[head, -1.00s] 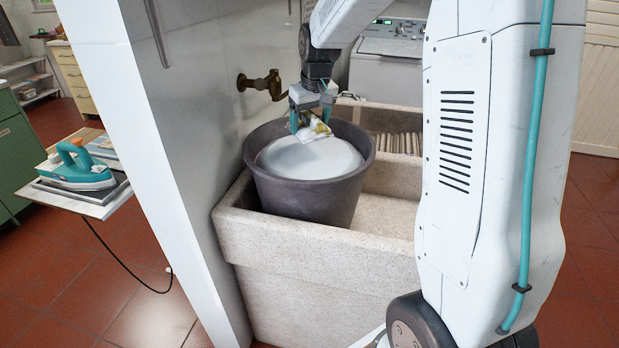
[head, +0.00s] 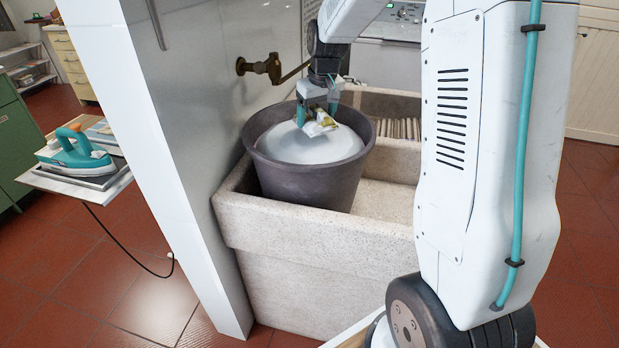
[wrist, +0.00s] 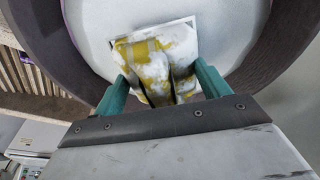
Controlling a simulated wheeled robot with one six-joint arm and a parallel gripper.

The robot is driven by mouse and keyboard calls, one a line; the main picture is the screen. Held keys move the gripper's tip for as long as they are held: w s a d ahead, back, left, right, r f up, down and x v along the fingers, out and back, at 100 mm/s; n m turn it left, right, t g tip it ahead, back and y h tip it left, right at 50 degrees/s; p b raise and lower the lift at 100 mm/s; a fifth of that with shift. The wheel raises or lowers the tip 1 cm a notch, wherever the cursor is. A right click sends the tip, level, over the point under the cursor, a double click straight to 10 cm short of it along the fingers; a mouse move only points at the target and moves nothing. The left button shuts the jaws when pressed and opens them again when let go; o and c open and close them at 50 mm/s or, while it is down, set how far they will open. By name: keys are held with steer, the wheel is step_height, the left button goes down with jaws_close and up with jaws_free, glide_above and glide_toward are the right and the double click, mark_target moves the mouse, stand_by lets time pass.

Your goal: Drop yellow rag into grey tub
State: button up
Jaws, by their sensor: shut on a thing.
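The yellow rag (head: 318,124) is a yellow and white patterned cloth, crumpled in my gripper (head: 317,117). The grey tub (head: 304,187) stands in the left basin of the stone washboard sink, with a pale, whitish surface filling it inside. My gripper is above the tub opening, with the rag over the pale surface. In the wrist view the teal fingers (wrist: 160,86) are shut on the rag (wrist: 158,62), which hangs ahead of them with the tub's dark rim (wrist: 38,38) around. I cannot tell whether the rag touches the pale surface.
The stone sink (head: 300,245) surrounds the tub, with a ribbed washboard (head: 400,127) at the back right. A brass tap (head: 262,68) sticks out from the wall at the tub's back left. A white washing machine (head: 385,40) stands behind. A teal iron (head: 75,150) rests on a board at the left.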

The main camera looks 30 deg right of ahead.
steer(key=shift+f, duration=0.5)
steer(key=o, duration=1.1)
steer(key=shift+c, duration=0.2)
steer(key=shift+v, duration=3.95)
